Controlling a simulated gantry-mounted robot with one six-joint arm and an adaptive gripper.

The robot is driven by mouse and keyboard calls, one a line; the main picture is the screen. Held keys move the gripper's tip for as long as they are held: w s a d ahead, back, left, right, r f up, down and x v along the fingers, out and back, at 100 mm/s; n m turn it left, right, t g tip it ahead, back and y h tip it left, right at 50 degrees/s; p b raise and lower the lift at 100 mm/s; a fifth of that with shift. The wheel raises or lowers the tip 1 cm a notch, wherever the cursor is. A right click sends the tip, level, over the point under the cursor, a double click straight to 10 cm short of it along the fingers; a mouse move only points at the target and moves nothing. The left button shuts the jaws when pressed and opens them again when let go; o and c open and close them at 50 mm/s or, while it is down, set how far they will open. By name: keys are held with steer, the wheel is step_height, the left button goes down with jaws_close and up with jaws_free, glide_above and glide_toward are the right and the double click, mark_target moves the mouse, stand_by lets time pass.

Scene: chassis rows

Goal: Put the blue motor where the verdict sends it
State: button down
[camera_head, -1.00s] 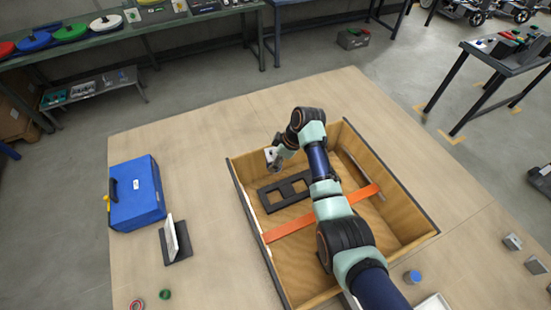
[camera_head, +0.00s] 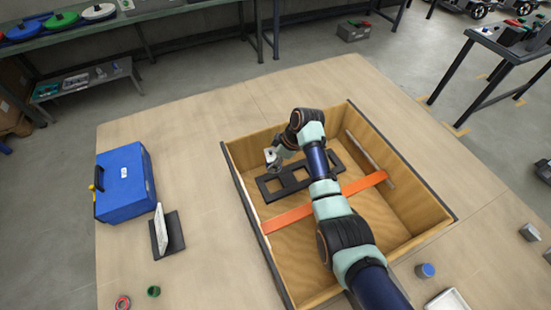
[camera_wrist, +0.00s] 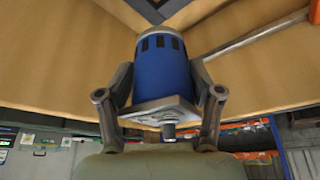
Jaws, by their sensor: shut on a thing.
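My gripper (camera_head: 277,162) hangs over the left part of the open wooden crate (camera_head: 253,223). It is shut on the blue motor (camera_wrist: 163,70), a blue cylinder with dark slots; in the wrist view its silver plate and short shaft face the bottom of the picture. Only a pale plate shows at the gripper in the head view. A black frame (camera_head: 299,178) with square openings lies in the crate beneath or beside the gripper; the gap cannot be told. A white panel on a dark stand (camera_head: 168,234) stands left of the crate; no writing is readable.
An orange bar (camera_head: 287,219) crosses the crate, and a thin rod (camera_head: 370,158) runs along its right wall. A blue case (camera_head: 124,183) stands on the left. A blue-topped cylinder (camera_head: 425,270) and a white tray (camera_head: 447,301) are at the lower right. The tabletop's far side is clear.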

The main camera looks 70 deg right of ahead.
steer(key=shift+f+b, duration=4.2)
steer(key=shift+f, duration=1.45)
steer(key=shift+d+f+b, duration=0.1)
steer(key=shift+f+b, duration=0.8)
steer(key=shift+f, duration=0.7)
steer(key=shift+c, duration=0.5)
jaws_free()
steer(key=shift+s+f, duration=0.1)
steer(key=v, duration=1.2)
